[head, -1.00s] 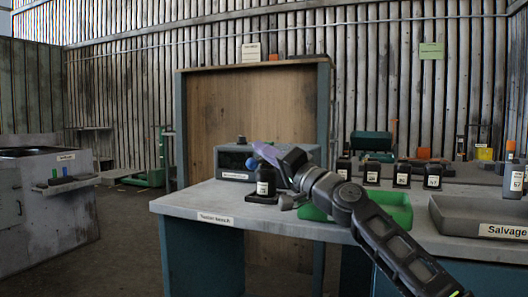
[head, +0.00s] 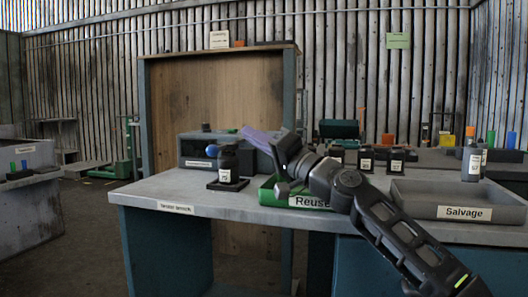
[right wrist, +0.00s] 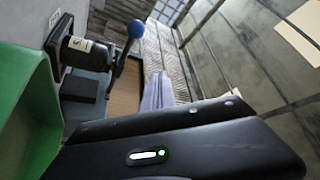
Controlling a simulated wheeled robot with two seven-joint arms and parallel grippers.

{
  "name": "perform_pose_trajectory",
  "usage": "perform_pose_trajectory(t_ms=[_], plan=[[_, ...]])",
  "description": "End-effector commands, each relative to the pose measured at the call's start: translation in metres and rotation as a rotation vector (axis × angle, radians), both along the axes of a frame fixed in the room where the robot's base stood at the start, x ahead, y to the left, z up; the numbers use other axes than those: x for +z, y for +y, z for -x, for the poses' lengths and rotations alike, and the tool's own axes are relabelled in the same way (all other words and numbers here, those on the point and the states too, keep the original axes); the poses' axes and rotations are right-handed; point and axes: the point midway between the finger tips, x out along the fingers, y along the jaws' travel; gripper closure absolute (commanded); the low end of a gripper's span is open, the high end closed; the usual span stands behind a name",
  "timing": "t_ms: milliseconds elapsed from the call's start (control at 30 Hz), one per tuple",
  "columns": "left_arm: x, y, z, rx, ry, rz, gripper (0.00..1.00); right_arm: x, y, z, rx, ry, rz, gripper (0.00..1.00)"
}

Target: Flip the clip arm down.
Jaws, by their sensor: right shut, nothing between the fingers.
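A dark bottle-shaped unit (head: 228,166) with a white label stands upright on a black base on the left bench. A blue ball knob (head: 206,154) shows just left of its top. In the right wrist view the knob (right wrist: 136,29) sits on the end of a thin dark lever, beside the unit (right wrist: 84,46). I cannot tell for sure that this lever is the clip arm. My right gripper (head: 246,131), with pale purple fingers, is shut and empty, up and right of the unit and apart from the knob. Its fingers (right wrist: 155,92) also show in the right wrist view. My left gripper is out of view.
A grey box-like device (head: 192,150) stands behind the unit. A green tray (head: 266,196) labelled Reuse lies under my right arm. A grey Salvage tray (head: 415,205) is at the right. Several dark bottles (head: 366,160) stand behind. The bench front left is clear.

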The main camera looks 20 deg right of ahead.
Motion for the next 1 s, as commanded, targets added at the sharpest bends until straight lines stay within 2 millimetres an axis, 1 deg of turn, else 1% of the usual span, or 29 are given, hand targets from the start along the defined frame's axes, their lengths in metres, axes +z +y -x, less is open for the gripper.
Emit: perform_pose_trajectory(t_ms=[33,200,333,667,767,1000], plan=[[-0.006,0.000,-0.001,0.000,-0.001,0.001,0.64,-0.007,-0.006,0.004,-0.002,0.000,0.002,1.00],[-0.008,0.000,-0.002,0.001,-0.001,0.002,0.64,-0.013,-0.017,0.014,-0.001,0.000,0.002,1.00],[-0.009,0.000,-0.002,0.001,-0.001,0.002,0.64,-0.014,-0.019,0.016,0.001,-0.001,0.001,1.00],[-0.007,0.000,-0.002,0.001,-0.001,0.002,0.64,-0.012,-0.019,0.016,0.001,-0.001,0.001,1.00],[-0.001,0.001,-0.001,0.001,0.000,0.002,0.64,-0.006,-0.019,0.016,0.002,-0.002,0.001,1.00],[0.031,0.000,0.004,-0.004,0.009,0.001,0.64,0.027,-0.019,0.016,0.001,-0.001,0.001,1.00]])
